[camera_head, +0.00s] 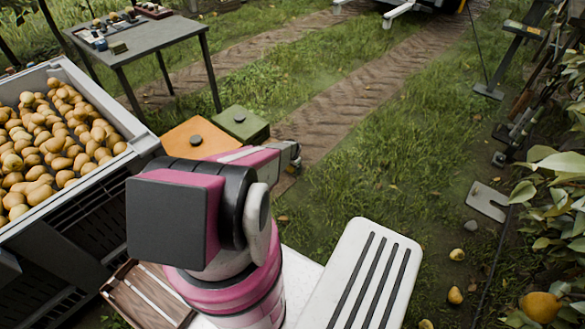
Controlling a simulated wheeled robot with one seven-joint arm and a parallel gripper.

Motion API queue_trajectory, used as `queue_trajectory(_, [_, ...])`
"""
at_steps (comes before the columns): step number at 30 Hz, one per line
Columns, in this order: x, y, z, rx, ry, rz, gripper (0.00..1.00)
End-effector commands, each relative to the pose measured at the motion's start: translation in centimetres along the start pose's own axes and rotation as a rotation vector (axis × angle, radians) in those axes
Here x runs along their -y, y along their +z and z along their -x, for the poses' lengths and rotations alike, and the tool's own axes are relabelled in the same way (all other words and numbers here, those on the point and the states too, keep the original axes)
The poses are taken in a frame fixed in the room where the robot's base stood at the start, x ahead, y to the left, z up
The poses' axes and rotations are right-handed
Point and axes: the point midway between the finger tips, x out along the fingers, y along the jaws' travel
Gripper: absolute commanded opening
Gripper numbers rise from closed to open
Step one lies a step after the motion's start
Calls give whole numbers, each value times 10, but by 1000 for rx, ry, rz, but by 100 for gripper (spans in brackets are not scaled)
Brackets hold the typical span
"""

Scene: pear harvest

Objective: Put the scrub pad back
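A grey table (150,37) stands at the upper left with several small items on it. A small dark green and tan block (118,47) lies near its front edge; it may be the scrub pad, but it is too small to be sure. My pink and grey arm rises at the bottom centre and reaches away from the camera. My gripper (291,154) is at the arm's far end, low and to the right of the table, well apart from it. Its fingers are small and partly hidden, so I cannot tell whether they are open or hold anything.
A grey crate full of pears (135,135) stands at the left. An orange box (180,140) and a green box (240,117) sit beyond my arm. Grass and a dirt track (330,110) lie open ahead. Fallen pears (455,295) and leafy branches are at the right.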

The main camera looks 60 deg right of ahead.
Motion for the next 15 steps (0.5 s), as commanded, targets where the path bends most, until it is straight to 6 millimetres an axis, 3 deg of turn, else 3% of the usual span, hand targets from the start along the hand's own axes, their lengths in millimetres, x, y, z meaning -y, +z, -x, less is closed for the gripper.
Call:
queue_trajectory(10, [0,0,1,0,0,0,97])
queue_trajectory(15, [0,1,11,0,0,0,97])
